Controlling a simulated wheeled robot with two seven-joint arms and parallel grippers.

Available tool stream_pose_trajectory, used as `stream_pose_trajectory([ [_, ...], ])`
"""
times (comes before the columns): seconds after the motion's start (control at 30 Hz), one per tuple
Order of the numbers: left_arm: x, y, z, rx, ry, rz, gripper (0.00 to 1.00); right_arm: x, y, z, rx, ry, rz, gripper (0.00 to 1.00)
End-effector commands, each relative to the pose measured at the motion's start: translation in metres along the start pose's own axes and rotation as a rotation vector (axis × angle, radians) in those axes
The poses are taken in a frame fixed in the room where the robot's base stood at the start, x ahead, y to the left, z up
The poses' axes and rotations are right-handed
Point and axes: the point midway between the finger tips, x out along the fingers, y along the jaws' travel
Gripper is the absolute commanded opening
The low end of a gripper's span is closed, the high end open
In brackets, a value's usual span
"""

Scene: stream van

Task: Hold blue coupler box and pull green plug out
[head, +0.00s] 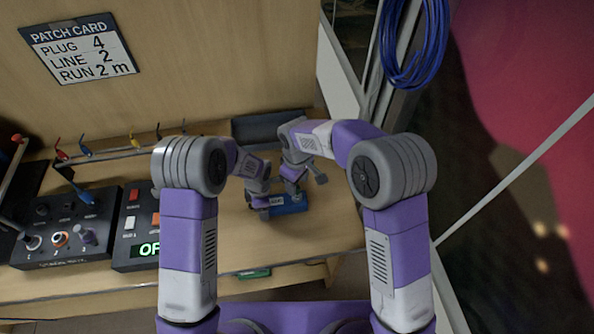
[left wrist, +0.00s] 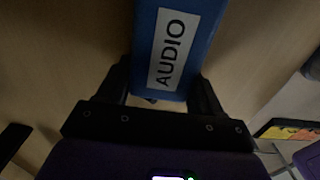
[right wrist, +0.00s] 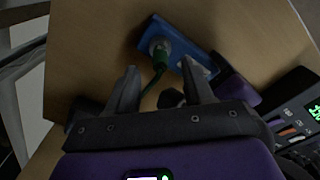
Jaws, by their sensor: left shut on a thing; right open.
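The blue coupler box (head: 291,205) lies on the wooden bench in the head view, below my two grippers. In the left wrist view the box (left wrist: 183,40) carries a white AUDIO label, and my left gripper (left wrist: 163,88) is shut on its sides. The green plug (right wrist: 159,49) sits in one end of the box, with a green cable running back toward my right gripper. My right gripper (right wrist: 160,82) is open, its fingertips short of the plug, with the cable between the fingers. A pale part shows beside the plug on the box; I cannot tell what it is.
Black control boxes (head: 67,228) with knobs and a green lit display stand left on the bench. Hooks with coloured leads (head: 86,152) are behind them. A patch card (head: 80,50) is on the back wall. A blue cable coil (head: 414,45) hangs upper right. Bench right of the box is bare.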

Motion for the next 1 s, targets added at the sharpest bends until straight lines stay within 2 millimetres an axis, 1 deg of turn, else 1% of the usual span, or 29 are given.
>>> stream_pose_trajectory([
  [0.03, 0.0, 0.0, 0.0, 0.0, -0.001, 0.001, 0.26, 0.009, 0.0, 0.001, 0.0, -0.003, -0.001, 0.51],
  [0.1, 0.0, 0.0, 0.0, 0.0, -0.001, 0.001, 0.26, 0.018, 0.0, 0.001, 0.0, -0.003, -0.001, 0.51],
  [0.23, 0.0, 0.0, 0.0, -0.001, -0.001, 0.001, 0.26, 0.03, 0.0, 0.0, 0.0, -0.002, -0.001, 0.51],
  [0.37, 0.0, 0.0, 0.0, -0.001, -0.001, 0.001, 0.26, 0.034, 0.0, 0.0, 0.0, 0.001, 0.0, 0.51],
  [0.6, 0.0, 0.0, 0.0, -0.001, -0.001, 0.001, 0.26, 0.035, 0.0, 0.0, 0.0, 0.001, 0.0, 0.51],
  [0.67, 0.0, 0.0, 0.0, -0.001, -0.001, 0.001, 0.26, 0.034, 0.0, 0.0, 0.0, 0.001, 0.0, 0.44],
  [0.93, 0.0, 0.0, 0.0, 0.0, -0.001, 0.001, 0.26, 0.034, 0.0, 0.0, 0.0, 0.001, 0.0, 0.02],
  [0.97, 0.0, 0.0, 0.0, 0.0, -0.001, 0.001, 0.26, 0.034, 0.0, 0.0, 0.0, 0.001, 0.0, 0.0],
  [1.0, 0.0, 0.0, 0.0, 0.0, -0.001, 0.001, 0.26, 0.034, 0.0, 0.0, 0.0, 0.001, 0.0, 0.0],
])
